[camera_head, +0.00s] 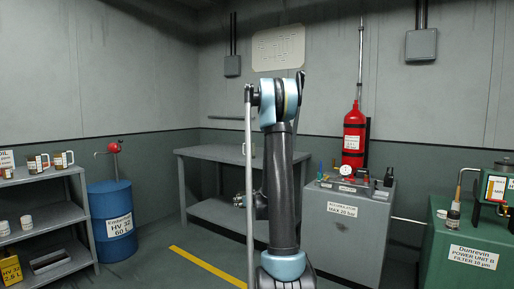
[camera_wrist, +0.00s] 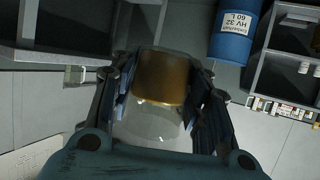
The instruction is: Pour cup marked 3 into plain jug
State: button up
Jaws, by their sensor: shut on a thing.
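My gripper (camera_wrist: 160,88) is shut on a clear cup (camera_wrist: 150,122) with brown contents (camera_wrist: 160,78), seen in the wrist view between the two dark fingers. That view is upside down, and the brown part lies toward the floor side, so the cup looks roughly upright. No number shows on it. In the head view my arm hides most of the gripper and the cup. A small pale vessel (camera_head: 246,148), partly behind my arm, seems to stand on the grey bench.
The grey bench (camera_head: 205,153) stands against the back wall. A blue drum (camera_head: 112,210) stands beside the left shelf (camera_head: 48,178). A grey cabinet (camera_head: 340,235) with small fittings and a red extinguisher (camera_head: 354,135) are right of my arm. A green unit (camera_head: 465,235) is far right.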

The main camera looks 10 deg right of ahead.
aim_at(249, 150)
jog(key=z, duration=0.8)
jog(key=i, duration=0.95)
jog(key=z, duration=0.05)
